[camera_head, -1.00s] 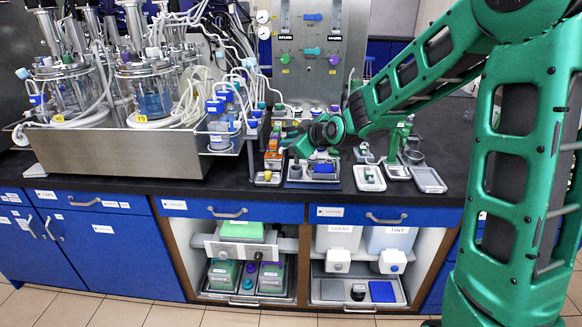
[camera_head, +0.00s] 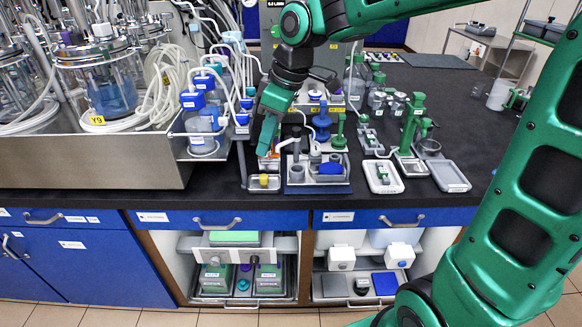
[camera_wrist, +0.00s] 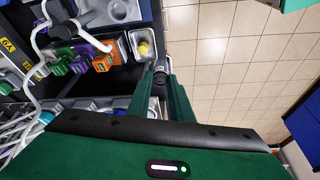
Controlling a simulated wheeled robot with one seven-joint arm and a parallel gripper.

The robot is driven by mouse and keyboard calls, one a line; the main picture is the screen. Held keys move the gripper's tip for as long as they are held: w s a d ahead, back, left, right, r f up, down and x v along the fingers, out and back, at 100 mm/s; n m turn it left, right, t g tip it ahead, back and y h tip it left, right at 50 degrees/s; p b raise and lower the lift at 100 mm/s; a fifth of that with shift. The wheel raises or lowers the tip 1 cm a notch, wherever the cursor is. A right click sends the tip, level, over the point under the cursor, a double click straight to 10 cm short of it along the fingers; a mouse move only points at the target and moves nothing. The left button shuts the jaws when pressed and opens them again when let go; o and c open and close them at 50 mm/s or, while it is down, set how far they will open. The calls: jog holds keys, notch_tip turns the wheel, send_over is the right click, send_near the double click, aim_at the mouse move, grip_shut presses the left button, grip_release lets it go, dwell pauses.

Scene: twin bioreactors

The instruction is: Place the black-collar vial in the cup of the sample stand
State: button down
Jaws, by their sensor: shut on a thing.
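In the wrist view my gripper (camera_wrist: 161,80) is shut on a small grey and dark cylinder, the black-collar vial (camera_wrist: 160,67), which shows only in part at the fingertips. In the head view my gripper (camera_head: 266,148) points downward above the bench front, just left of a grey rack tray; the vial cannot be made out there. That tray (camera_head: 318,188) holds a grey cup (camera_head: 296,174) and a blue block, and seems to be the sample stand, though I cannot be sure. Part of it shows at the top of the wrist view.
A small tray with a yellow-topped piece (camera_head: 264,181) stands beside the rack tray. Orange, purple and green blocks (camera_wrist: 104,61) lie close by. Bioreactor tubing and blue-capped bottles (camera_head: 200,125) crowd the left.

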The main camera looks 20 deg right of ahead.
jog(key=shift+s+r, duration=0.1)
jog(key=shift+r, duration=0.05)
jog(key=shift+d, duration=0.25)
jog(key=shift+w+d+f, duration=1)
jog(key=shift+d+f, duration=0.55)
jog(key=shift+f, duration=0.3)
jog(key=shift+w+d+f, duration=0.95)
jog(key=shift+d+f, duration=0.65)
jog(key=shift+f, duration=0.2)
jog(key=shift+w+d+f, duration=1)
jog(key=shift+d+f, duration=0.55)
jog(key=shift+f, duration=0.3)
jog(key=c, duration=1.6)
grip_release()
